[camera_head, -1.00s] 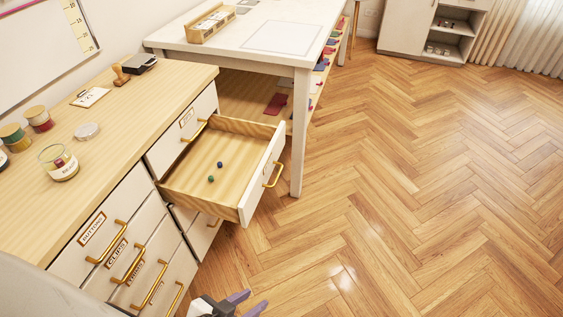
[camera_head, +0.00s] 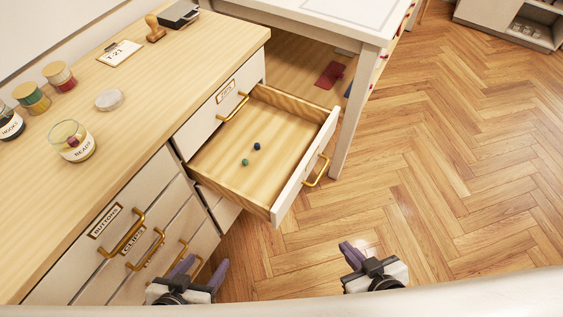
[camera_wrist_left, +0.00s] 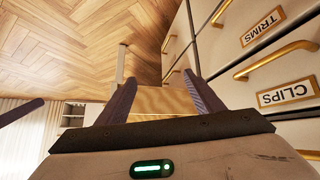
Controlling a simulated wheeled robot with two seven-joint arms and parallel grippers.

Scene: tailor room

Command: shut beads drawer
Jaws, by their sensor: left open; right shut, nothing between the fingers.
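The open drawer (camera_head: 218,172) stands pulled out from the cabinet in the head view, with a brass handle (camera_head: 316,171) on its white front. A green bead (camera_head: 245,162) and a dark blue bead (camera_head: 257,146) lie inside it. Its own label is not readable. My left gripper (camera_head: 198,268) is open and empty, below and in front of the drawer. In the left wrist view its two fingers (camera_wrist_left: 160,100) are spread, with wood behind them. My right gripper (camera_head: 350,255) is shut and empty over the floor, to the right of the drawer.
Closed drawers labelled buttons (camera_head: 106,221) and clips (camera_head: 133,242) are left of the open drawer. Jars, including a glass one (camera_head: 72,141), and a stamp (camera_head: 154,30) stand on the cabinet top. A white table leg (camera_head: 350,122) is close behind the drawer. Floor at right is clear.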

